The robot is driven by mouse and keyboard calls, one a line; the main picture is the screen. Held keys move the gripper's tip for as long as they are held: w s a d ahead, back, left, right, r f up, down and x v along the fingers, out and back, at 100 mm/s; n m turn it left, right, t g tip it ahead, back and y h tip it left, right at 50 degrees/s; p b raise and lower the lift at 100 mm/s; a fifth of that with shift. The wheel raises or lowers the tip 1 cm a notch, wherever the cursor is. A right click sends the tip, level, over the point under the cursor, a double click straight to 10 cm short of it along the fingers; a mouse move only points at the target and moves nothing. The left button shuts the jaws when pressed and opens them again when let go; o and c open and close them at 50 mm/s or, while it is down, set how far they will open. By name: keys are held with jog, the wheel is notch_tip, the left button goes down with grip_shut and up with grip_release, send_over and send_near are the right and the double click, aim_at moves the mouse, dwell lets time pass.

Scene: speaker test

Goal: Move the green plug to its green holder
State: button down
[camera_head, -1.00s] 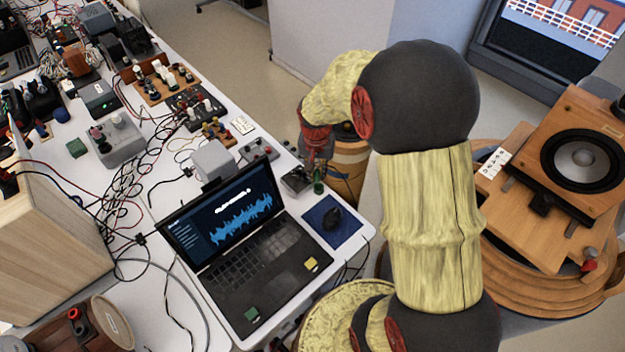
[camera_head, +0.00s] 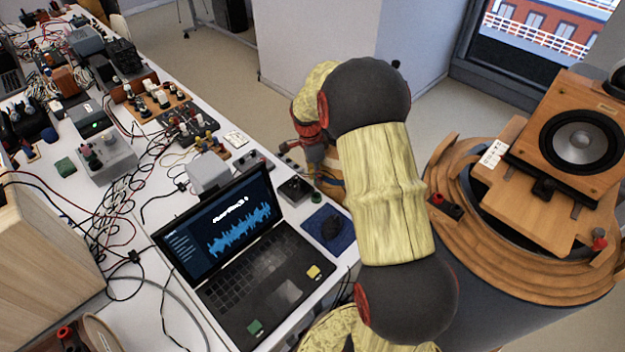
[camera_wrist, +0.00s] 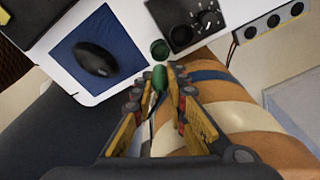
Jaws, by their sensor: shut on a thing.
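In the wrist view, my gripper (camera_wrist: 160,88) is shut on the green plug (camera_wrist: 159,77), a small slim green piece between the fingertips. A dark wire trails below it. Just beyond the plug is a round green piece (camera_wrist: 160,49), apparently the green holder, at the white table's edge. The plug's tip is close to it; I cannot tell whether they touch. In the head view, this green piece (camera_head: 316,197) shows at the table edge beside a small dark box. My arm hides most of my gripper there.
The dark box with knobs (camera_wrist: 190,22) is beside the green piece. Cables and several devices crowd the table's left. A speaker (camera_head: 575,140) stands at right.

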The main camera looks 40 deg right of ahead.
jog(key=shift+f, duration=0.25)
jog(key=shift+f+b, duration=1.3)
jog(key=shift+f, duration=0.8)
jog(key=shift+f+b, duration=0.35)
jog(key=shift+f, duration=0.6)
jog(key=c, duration=1.7)
grip_release()
jog(key=shift+o, duration=1.4)
jog(key=shift+o, duration=0.8)
